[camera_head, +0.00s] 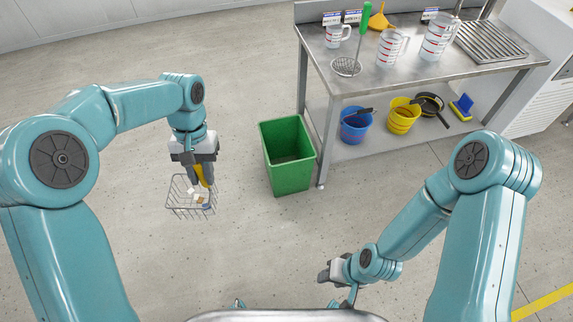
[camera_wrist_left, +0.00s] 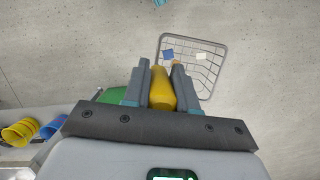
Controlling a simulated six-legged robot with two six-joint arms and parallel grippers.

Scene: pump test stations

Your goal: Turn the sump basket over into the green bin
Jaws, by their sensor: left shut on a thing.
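The sump basket (camera_head: 180,208) is a grey wire basket with a yellow handle (camera_wrist_left: 161,92). My left gripper (camera_head: 202,178) is shut on that handle, with a finger on either side of it in the left wrist view (camera_wrist_left: 160,80). The basket looks upright and holds small white and blue bits (camera_wrist_left: 168,53). It is left of the green bin (camera_head: 288,175), apart from it. The bin is open-topped and looks empty; part of it shows beside the fingers in the wrist view (camera_wrist_left: 115,95). My right gripper (camera_head: 327,271) is low at the front, its fingers unclear.
A steel bench (camera_head: 375,75) stands behind and right of the bin, carrying measuring jugs, a skimmer (camera_head: 346,66) and a funnel (camera_head: 379,20). Its lower shelf holds a blue bucket (camera_head: 352,130), a yellow bucket (camera_head: 402,118) and a pan. The floor around the basket is clear.

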